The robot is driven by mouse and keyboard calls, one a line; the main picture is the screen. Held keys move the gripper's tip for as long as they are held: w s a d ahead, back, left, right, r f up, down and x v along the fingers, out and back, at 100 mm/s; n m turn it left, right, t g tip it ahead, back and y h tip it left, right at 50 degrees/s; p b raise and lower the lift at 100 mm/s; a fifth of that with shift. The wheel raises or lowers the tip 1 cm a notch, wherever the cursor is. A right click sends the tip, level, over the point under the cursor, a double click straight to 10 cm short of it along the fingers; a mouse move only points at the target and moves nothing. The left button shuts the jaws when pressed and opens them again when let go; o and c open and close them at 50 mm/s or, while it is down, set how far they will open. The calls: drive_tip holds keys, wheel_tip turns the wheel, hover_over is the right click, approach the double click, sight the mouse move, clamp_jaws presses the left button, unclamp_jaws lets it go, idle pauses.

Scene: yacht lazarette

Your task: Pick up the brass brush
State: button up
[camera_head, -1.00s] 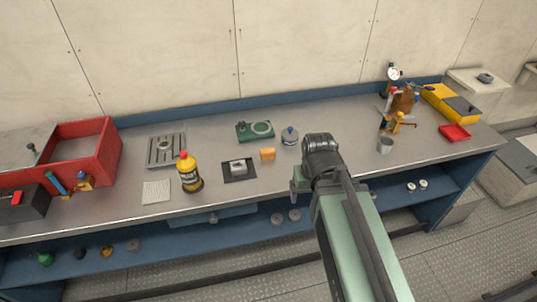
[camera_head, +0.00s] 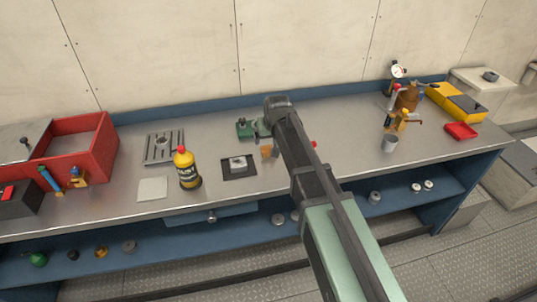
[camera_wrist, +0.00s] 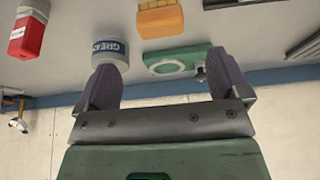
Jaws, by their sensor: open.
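I cannot pick out the brass brush with certainty. A small orange-yellow block (camera_head: 266,150), which may be it, lies on the bench beside my arm; in the wrist view the block (camera_wrist: 160,18) is at the top, with a paler band along its upper part. My gripper (camera_wrist: 163,63) is open and empty, its two purple fingers spread above the bench. A green case (camera_wrist: 175,62) shows between and beyond the fingers, and a grease tin (camera_wrist: 110,52) by the left finger. In the head view my arm hides the gripper and the tin.
A yellow bottle (camera_head: 187,168), a dark mat (camera_head: 228,175) with a metal piece and a red bin (camera_head: 112,145) stand to the left. A tool cluster with a grey cup (camera_head: 390,143) stands right. A red-and-white object (camera_wrist: 28,32) lies near the tin. The bench's right-middle is clear.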

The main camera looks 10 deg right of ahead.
sight(269, 147)
drive_tip(key=b+x, duration=0.2)
drive_tip(key=x, duration=0.2)
drive_tip(key=shift+f, duration=0.2)
drive_tip(key=b+x, duration=0.5)
drive_tip(key=shift+s+f, duration=0.15)
drive_tip(key=shift+f, duration=0.1)
drive_tip(key=shift+r, duration=0.3)
drive_tip(key=c, duration=1)
drive_tip(key=shift+r, duration=0.1)
wheel_tip(269, 147, up, 20)
drive_tip(key=p, duration=2)
